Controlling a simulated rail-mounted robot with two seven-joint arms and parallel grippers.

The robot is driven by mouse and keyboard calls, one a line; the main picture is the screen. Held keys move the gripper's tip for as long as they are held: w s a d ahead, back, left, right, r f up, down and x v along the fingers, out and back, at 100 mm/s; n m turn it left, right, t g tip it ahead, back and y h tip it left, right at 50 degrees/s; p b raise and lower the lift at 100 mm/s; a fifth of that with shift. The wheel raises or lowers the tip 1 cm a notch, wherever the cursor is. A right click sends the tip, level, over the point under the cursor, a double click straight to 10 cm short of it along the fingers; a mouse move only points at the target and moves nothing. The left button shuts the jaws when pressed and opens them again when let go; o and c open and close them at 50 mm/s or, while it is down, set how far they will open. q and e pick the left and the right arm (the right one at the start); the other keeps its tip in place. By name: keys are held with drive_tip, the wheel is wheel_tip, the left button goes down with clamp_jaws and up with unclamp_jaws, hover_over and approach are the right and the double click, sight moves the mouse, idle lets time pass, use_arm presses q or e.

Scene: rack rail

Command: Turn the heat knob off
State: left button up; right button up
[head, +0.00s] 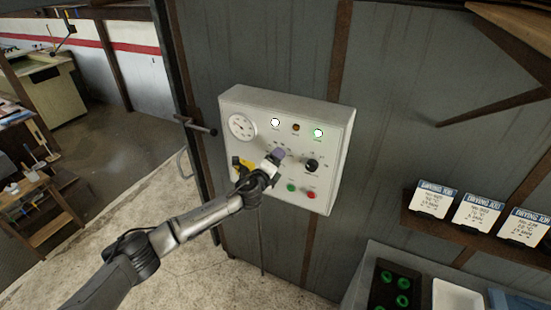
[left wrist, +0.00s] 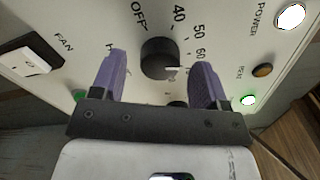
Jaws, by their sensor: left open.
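The heat knob (left wrist: 158,58) is a round black dial on the white control box (head: 228,100). In the left wrist view its white pointer turns toward the right, on the numbers' side, away from the OFF mark. My left gripper (head: 278,155) is open in front of the box and hides this knob in the head view. In the left wrist view the purple fingers of the gripper (left wrist: 160,66) stand on either side of the knob, with a gap on each side. I cannot tell how deep they reach. My right gripper is not in view.
The box also carries a gauge (head: 242,126), lamps, a second black knob (head: 312,165), a green button (head: 291,187), a red button (head: 311,194) and a fan switch (left wrist: 30,57). A shelf with cards (head: 478,213) is at the right. A door handle (head: 196,127) sticks out left.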

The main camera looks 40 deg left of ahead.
use_arm(q)
drive_tip(key=shift+w, duration=0.4)
drive_tip(key=c, duration=0.9)
